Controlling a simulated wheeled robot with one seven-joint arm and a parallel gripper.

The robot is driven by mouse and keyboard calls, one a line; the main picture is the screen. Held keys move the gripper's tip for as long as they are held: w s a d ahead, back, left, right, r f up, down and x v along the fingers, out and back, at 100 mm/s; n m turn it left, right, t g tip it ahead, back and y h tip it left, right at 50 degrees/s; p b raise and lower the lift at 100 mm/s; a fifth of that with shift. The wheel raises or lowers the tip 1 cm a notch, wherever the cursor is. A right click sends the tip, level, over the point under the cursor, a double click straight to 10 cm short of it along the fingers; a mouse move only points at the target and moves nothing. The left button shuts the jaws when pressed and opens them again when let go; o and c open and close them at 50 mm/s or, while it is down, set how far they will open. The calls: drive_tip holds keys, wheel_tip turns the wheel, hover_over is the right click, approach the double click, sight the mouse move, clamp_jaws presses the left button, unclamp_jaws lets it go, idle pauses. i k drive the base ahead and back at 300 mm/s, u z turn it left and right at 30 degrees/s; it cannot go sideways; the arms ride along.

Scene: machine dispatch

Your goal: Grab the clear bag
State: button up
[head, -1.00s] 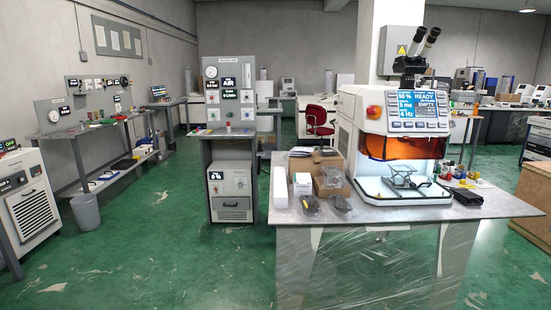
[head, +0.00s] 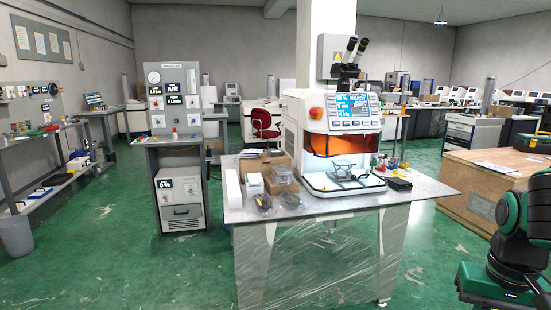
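Two dark items in what look like clear bags lie at the front left of the grey worktable: the left bagged item (head: 264,203) and the right bagged item (head: 291,200). Behind them a clear plastic package (head: 282,175) sits by a cardboard box; I cannot tell if it is a bag. Which of these is the clear bag is unclear at this size. My green and black arm shows at the right edge, well apart from the table. My gripper is not in view.
The worktable (head: 410,190) carries a white machine (head: 296,133) with a microscope, white boxes (head: 253,184) and a black pouch (head: 399,184). Clear film hangs over its front. A wooden crate (head: 470,195) stands at right. Green floor is open in front and left.

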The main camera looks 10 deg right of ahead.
sight(274, 153)
drive_tip(key=u, duration=1.3)
drive_tip(key=i, duration=5.35)
drive_tip(key=z, duration=0.05)
